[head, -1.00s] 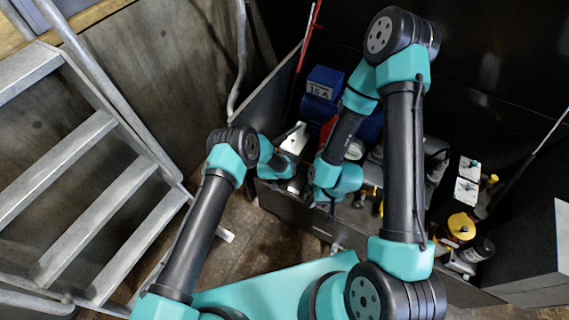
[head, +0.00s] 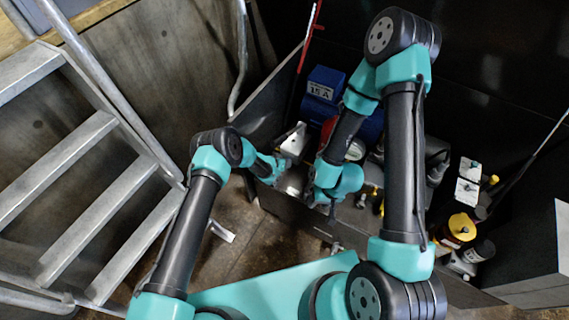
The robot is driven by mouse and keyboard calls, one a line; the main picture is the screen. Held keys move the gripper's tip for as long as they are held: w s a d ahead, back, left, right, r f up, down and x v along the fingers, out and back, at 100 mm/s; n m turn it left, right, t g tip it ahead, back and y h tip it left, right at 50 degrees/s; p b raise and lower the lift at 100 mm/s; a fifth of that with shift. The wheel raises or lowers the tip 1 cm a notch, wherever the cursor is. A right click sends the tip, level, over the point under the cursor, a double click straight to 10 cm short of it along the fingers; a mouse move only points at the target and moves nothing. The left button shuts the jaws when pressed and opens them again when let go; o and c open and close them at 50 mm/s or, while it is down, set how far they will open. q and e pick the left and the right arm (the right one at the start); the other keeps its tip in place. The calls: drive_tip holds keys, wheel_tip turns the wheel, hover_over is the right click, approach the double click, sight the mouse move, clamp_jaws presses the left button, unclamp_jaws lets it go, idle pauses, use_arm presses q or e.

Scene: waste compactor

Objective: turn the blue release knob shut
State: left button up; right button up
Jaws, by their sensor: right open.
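I cannot pick out the blue release knob; my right wrist covers part of the fittings on the machine. My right gripper (head: 316,197) is open beside the fittings at the front of the machine, largely hidden by its own wrist. What lies between its fingers cannot be seen. My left gripper (head: 284,170) is to the left of it, near a pale metal bracket (head: 293,140). Its fingers are too small and covered to tell their state.
A blue motor (head: 325,84) stands behind the grippers. Yellow-topped parts (head: 461,227) and white plates (head: 468,181) are at the right. A metal stair (head: 95,205) fills the left.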

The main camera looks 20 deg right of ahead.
use_arm(q)
drive_tip(key=shift+w+a+g+h, duration=0.1)
drive_tip(key=shift+w+g+h, duration=0.05)
drive_tip(key=shift+g+h, duration=0.2)
drive_tip(key=shift+n, duration=0.3)
drive_tip(key=o, duration=0.9)
drive_tip(key=shift+v, duration=3.8)
